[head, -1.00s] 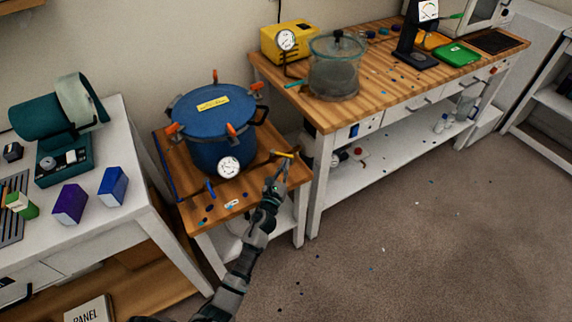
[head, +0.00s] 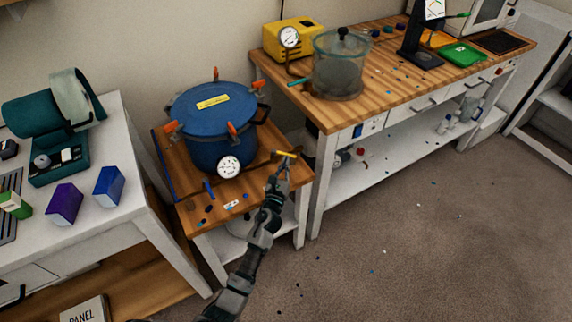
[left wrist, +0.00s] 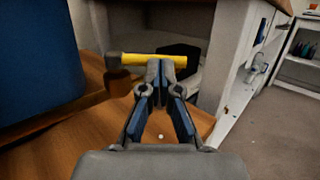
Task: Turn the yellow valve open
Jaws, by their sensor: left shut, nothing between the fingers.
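The yellow valve handle (head: 286,154) sticks out at the right of the blue pressure pot (head: 212,125), near the right edge of the small wooden-topped table. In the left wrist view the yellow valve handle (left wrist: 145,59) lies crosswise, with a dark fitting at its left end. My left gripper (head: 284,164) is just in front of the handle. In the left wrist view my left gripper (left wrist: 160,68) is shut and empty, its tips at the lower edge of the handle's right half. I cannot tell whether they touch. My right gripper is not in view.
A blue lever (head: 208,188) and a pressure gauge (head: 229,166) sit at the pot's front. A long wooden workbench (head: 390,75) stands to the right, a white table (head: 130,205) to the left. The floor (head: 430,240) in front is open.

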